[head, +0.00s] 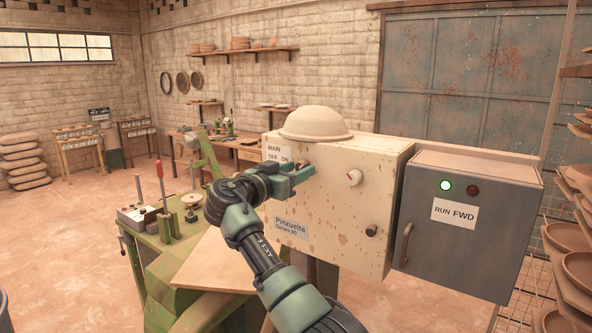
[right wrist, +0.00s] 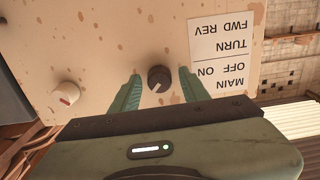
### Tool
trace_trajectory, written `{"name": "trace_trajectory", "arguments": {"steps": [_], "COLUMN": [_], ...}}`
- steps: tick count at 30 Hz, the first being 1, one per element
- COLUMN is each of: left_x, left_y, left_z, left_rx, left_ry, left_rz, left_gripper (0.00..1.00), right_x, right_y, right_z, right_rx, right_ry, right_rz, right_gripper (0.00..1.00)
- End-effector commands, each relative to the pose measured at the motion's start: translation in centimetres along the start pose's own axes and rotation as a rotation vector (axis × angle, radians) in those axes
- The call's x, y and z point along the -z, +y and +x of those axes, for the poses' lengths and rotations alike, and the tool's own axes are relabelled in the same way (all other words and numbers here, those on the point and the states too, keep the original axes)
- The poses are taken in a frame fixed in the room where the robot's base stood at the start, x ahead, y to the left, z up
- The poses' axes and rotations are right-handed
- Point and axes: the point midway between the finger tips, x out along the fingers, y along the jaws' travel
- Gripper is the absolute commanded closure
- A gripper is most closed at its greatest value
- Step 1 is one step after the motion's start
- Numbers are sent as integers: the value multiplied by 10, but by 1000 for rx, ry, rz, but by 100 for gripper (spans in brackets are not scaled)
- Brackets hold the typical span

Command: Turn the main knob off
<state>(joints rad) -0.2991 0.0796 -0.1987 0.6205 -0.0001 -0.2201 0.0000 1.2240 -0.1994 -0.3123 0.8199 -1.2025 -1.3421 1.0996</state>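The main knob is a small dark round knob (right wrist: 159,78) on the front of the spotted cream cabinet (head: 340,225), beside the white MAIN OFF ON label (head: 277,154). The label appears upside down in the right wrist view (right wrist: 222,50). A small pale mark shows on the knob's lower part there; I cannot tell which setting it marks. My right gripper (head: 303,172) is at the cabinet's upper left front. Its two fingers stand on either side of the knob, with a gap on each side. In the head view the gripper largely hides the knob. My left gripper is out of view.
A white knob with a red mark (head: 354,177) is right of the gripper. A green workbench (head: 165,255) stands left; shelves with bowls (head: 575,270) stand right.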

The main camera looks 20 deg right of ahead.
Motion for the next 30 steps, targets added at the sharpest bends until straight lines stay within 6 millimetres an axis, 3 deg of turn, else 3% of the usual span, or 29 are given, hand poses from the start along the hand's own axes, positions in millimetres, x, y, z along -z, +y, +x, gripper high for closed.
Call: {"name": "trace_trajectory", "arguments": {"steps": [1, 4, 17, 30], "left_x": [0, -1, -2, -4], "left_y": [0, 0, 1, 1], "left_z": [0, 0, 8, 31], "left_rx": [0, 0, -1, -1], "left_ry": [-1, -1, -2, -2], "left_rz": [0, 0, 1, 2], "left_gripper": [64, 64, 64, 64], "right_x": [0, 0, -1, -1], "right_y": [0, 0, 0, 1], "right_z": [0, 0, 0, 0], "right_rx": [0, 0, 0, -1], "right_ry": [0, 0, 1, 2], "right_rz": [0, 0, -67, -421], "right_gripper": [72, 100, 100, 100]}}
